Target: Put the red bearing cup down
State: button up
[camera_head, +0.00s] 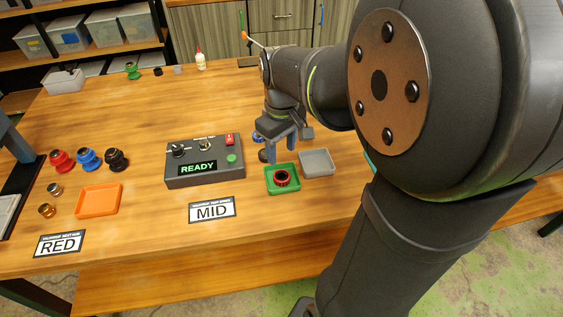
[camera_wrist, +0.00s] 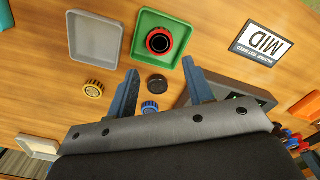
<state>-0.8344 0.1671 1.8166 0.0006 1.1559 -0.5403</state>
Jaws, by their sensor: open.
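The red bearing cup (camera_head: 281,178), a red ring with a black centre, sits in the green tray (camera_head: 269,188) on the table. In the wrist view the cup (camera_wrist: 159,41) lies inside the green tray (camera_wrist: 141,62), ahead of and apart from the fingertips. My gripper (camera_wrist: 160,80) is open and empty, its two blue fingers spread. In the head view my gripper (camera_head: 284,150) is just behind the green tray.
A grey tray (camera_head: 317,163) stands beside the green one. A black cap (camera_wrist: 157,84), a gold ring (camera_wrist: 94,89) and a blue ring (camera_wrist: 150,108) lie near the fingers. A control box (camera_head: 203,165) reads READY. An orange tray (camera_head: 99,200) is at left.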

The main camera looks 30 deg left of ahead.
jog(key=shift+r, duration=1.7)
send_over(281, 175)
jog(key=shift+f, duration=4.25)
